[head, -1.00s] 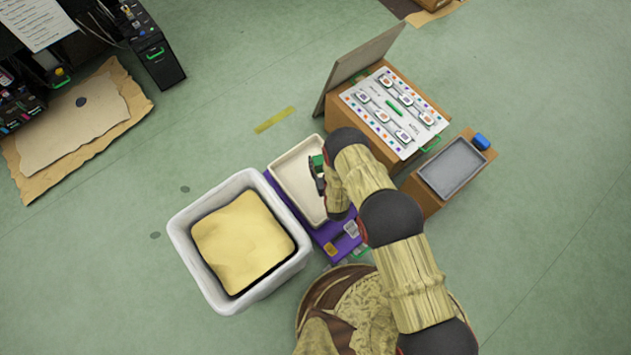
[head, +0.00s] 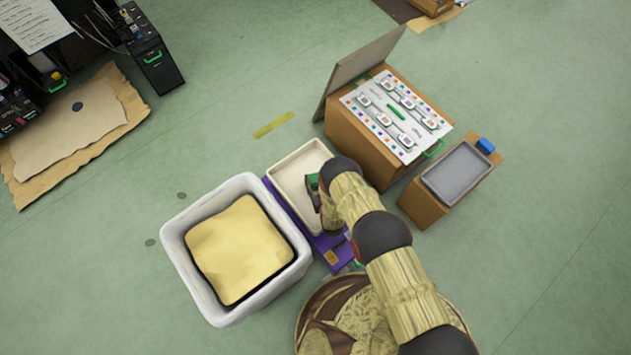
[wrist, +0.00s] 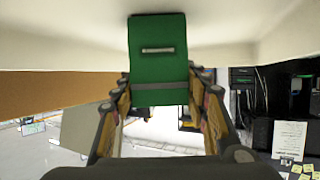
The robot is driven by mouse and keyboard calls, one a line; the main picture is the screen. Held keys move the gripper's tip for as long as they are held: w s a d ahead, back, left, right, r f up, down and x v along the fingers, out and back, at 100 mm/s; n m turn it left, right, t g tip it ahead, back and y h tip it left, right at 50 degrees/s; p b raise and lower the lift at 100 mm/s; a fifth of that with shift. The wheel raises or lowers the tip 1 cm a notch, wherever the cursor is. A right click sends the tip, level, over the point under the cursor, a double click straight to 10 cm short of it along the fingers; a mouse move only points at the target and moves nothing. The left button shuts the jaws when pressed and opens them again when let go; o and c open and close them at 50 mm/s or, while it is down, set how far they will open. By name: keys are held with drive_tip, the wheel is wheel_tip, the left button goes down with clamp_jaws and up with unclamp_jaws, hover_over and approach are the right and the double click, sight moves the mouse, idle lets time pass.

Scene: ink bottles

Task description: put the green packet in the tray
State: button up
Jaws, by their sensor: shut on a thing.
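The green packet (wrist: 157,48) is between the fingers of my gripper (wrist: 160,88) in the wrist view, its outer end up against a pale surface with a soft shadow around it. In the head view, only a small green part (head: 311,181) shows beside my gripper (head: 317,189), which is over the cream tray (head: 297,163). The gripper is shut on the packet. My arm hides the tray's right side and most of the packet. I cannot tell whether the packet touches the tray floor.
A white bin (head: 178,222) with a yellow top inside stands left of the tray. A purple base (head: 329,245) lies under the tray. A brown box (head: 352,134) with a raised lid and a label sheet stands right, beside a grey tray (head: 458,172) on a box. Green floor surrounds them.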

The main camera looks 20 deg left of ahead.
drive_tip(key=shift+w, duration=0.1)
drive_tip(key=shift+f, duration=0.1)
drive_tip(key=o, duration=1.1)
drive_tip(key=shift+o, duration=0.3)
drive_tip(key=p+v, duration=0.4)
drive_tip(key=v, duration=0.8)
drive_tip(key=shift+p, duration=0.4)
